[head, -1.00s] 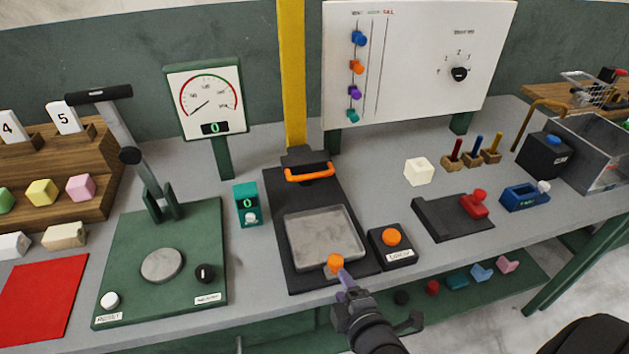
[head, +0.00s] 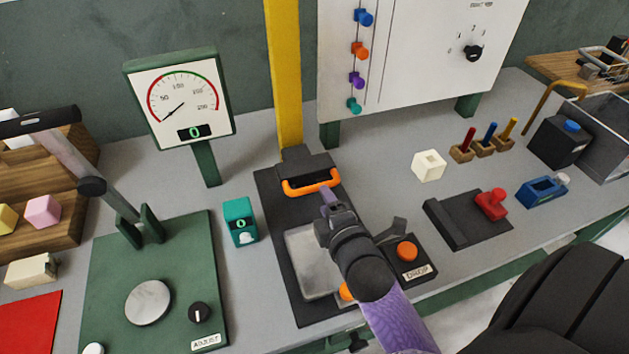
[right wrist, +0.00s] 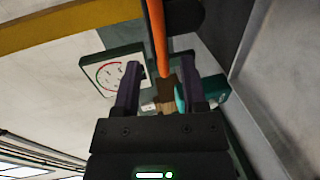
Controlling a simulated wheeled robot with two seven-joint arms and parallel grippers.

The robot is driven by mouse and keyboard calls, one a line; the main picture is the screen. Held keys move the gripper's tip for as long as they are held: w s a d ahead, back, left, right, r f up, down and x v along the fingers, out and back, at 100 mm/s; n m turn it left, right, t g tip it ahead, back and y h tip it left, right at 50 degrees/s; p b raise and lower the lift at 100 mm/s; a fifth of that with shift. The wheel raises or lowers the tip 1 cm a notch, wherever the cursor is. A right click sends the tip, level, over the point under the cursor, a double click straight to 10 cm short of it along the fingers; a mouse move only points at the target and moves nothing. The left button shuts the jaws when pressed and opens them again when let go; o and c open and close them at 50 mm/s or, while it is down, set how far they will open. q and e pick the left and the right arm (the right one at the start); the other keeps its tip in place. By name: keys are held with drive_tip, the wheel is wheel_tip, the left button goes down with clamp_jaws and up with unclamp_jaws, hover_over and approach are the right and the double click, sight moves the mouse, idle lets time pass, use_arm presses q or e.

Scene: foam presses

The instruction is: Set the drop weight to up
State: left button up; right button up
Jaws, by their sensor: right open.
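The drop weight (head: 306,163) is a dark block low on the yellow column, just above the back of the grey tray. Its orange handle (head: 298,188) faces the front. My right gripper (head: 329,194) is at the right part of this handle, with its fingers pointing to the back. In the right wrist view the two purple fingers (right wrist: 159,92) stand apart, and the orange handle (right wrist: 157,32) runs lengthwise in line with the gap between them. I cannot tell whether the handle lies between the fingertips. My left gripper is not in view.
The yellow column (head: 285,80) rises behind the weight. A gauge (head: 180,103) and a teal counter (head: 240,222) stand left of it. The white panel (head: 425,60) is behind on the right. My arm passes over the tray (head: 308,268), beside the orange DROP button (head: 406,251).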

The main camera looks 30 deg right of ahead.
sight(317, 187)
drive_tip(key=b+x, duration=0.1)
drive_tip(key=x, duration=0.5)
drive_tip(key=shift+f, duration=0.1)
clamp_jaws()
idle(0.3)
idle(0.8)
